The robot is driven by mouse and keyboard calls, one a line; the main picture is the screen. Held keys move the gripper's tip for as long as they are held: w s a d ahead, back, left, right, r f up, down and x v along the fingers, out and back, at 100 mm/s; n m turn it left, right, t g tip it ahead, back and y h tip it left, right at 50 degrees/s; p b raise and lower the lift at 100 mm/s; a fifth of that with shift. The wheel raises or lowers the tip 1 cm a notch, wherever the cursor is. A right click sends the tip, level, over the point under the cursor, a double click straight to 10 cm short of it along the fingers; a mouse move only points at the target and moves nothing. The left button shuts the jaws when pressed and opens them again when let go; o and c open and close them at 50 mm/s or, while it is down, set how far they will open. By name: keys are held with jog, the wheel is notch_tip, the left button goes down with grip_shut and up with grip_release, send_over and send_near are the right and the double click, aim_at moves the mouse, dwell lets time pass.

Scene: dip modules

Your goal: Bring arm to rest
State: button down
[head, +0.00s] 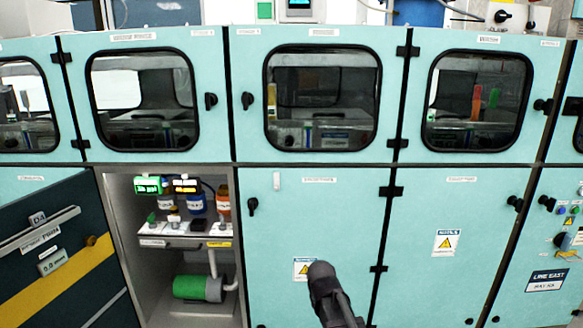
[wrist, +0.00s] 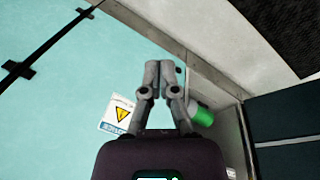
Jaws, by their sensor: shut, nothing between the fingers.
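My arm (head: 331,295) shows at the bottom middle of the head view, in front of the teal lower cabinet doors. The fingers of my gripper are not clearly seen there. In the wrist view my gripper (wrist: 161,72) is shut, its two grey fingertips together with nothing between them. Behind it in that view are a teal door with a yellow warning label (wrist: 118,114) and a green cylinder (wrist: 202,115) in an open bay. The fingers appear apart from these surfaces.
An open bay (head: 237,290) holds bottles, two small displays and the green cylinder (head: 197,288). A dark drawer front (head: 60,255) with a yellow stripe juts out at left. Windowed teal doors (head: 320,100) line the upper row. A control panel (head: 565,225) is at right.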

jog(key=s+d+m+g+y, duration=0.1)
jog(key=s+d+m, duration=0.65)
jog(key=s, duration=0.25)
notch_tip(320, 180, up, 18)
jog(key=p, duration=1.8)
jog(key=shift+r+p, duration=0.25)
jog(key=shift+p, duration=0.1)
jog(key=shift+n, duration=0.25)
